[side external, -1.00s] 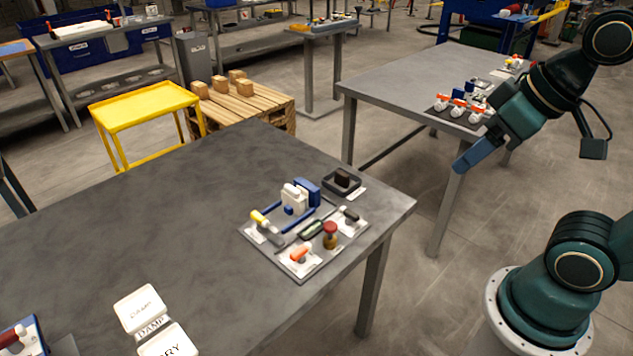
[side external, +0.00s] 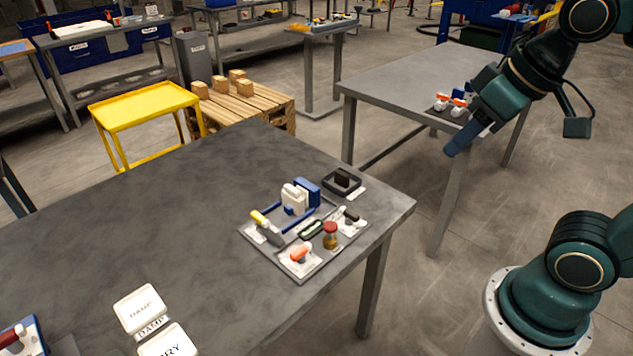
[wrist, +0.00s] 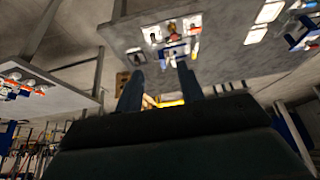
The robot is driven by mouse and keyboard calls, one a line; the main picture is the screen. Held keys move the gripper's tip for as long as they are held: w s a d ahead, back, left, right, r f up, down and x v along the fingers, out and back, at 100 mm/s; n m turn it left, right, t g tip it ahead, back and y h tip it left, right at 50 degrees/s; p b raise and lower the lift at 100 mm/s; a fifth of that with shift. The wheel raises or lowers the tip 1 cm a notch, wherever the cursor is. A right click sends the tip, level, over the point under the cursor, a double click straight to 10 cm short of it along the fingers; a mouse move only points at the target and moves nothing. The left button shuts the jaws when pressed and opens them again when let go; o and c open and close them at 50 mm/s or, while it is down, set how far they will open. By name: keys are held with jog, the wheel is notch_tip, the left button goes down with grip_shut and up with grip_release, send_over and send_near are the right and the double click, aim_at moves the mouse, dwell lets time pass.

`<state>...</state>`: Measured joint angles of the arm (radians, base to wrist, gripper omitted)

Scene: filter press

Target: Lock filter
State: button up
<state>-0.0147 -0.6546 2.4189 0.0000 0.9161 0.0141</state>
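The filter press (side external: 293,199) sits on a grey base plate (side external: 312,270) near the right end of the dark table. It has a white block and a blue block (side external: 307,191) between blue rails. A yellow-tipped lever (side external: 262,223) is at its left, a black-handled part (side external: 349,215) at its right and an orange handle (side external: 300,252) at its front. Which part is the lock is not clear. My gripper (side external: 455,147) hangs right of the table, well apart from the press. In the wrist view its fingers (wrist: 158,75) are apart and empty.
A red-capped jar (side external: 330,236) stands on the plate. A small dark tray (side external: 342,182) lies behind it. White DAMP and DRY pads (side external: 140,305) lie at the front left. A second table (side external: 400,80) with orange-handled valves stands behind my arm. The dark table's middle is clear.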

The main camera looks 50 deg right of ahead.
jog(key=w+a+r+g, duration=0.1)
jog(key=w+a+r, duration=0.1)
jog(key=w, duration=0.8)
jog(key=g, duration=0.4)
send_over(260, 216)
notch_tip(260, 216, down, 18)
jog(key=shift+a+f, duration=0.1)
notch_tip(260, 216, down, 14)
jog(key=shift+r, duration=0.1)
grip_shut()
